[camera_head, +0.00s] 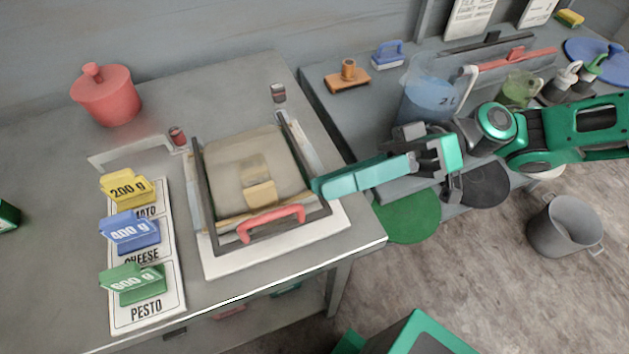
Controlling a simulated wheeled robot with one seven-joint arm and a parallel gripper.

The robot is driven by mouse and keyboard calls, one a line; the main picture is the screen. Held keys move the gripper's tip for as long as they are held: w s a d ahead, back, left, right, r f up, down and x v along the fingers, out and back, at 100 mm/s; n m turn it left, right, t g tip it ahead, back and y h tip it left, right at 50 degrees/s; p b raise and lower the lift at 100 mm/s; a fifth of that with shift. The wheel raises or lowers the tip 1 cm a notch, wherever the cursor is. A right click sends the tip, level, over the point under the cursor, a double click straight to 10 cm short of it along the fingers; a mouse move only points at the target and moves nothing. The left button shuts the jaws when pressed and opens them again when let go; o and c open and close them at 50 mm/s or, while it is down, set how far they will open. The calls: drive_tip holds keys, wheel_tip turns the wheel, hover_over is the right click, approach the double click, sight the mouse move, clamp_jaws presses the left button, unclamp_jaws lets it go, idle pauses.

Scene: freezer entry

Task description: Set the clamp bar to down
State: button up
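The clamp bar appears as a dark U-shaped frame (204,190) with a red handle (271,222) at its front. Its arms run along both sides of a tan, sack-like block (250,160) on a white board (225,265). The bar's front lies at the near side of the block; its exact height above the board is hard to judge. My gripper (318,188) reaches in from the right, its teal fingertips beside the frame's right arm near the front corner. Contact cannot be told. The fingers overlap in this view, so their gap is hidden.
Yellow, blue and green weight-marked blocks (133,232) stand on a label card at left. A red lidded pot (106,95) is at the back left. A 2 L jug (427,95) stands behind my arm. A grey bucket (563,228) is on the floor.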

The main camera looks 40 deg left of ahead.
drive_tip(key=shift+w+d, duration=0.35)
drive_tip(key=shift+w, duration=0.2)
drive_tip(key=c, duration=0.4)
drive_tip(key=shift+w+a+r, duration=0.1)
drive_tip(key=shift+w+r, duration=0.05)
clamp_jaws()
wheel_tip(320, 180, up, 6)
drive_tip(key=w+a+n+t+h, duration=0.1)
drive_tip(key=w+n+t+h, duration=0.1)
drive_tip(key=n, duration=0.5)
drive_tip(key=s+a+f, duration=0.3)
drive_tip(key=s+f, duration=0.2)
drive_tip(key=s, duration=0.4)
drive_tip(key=shift+s, duration=0.3)
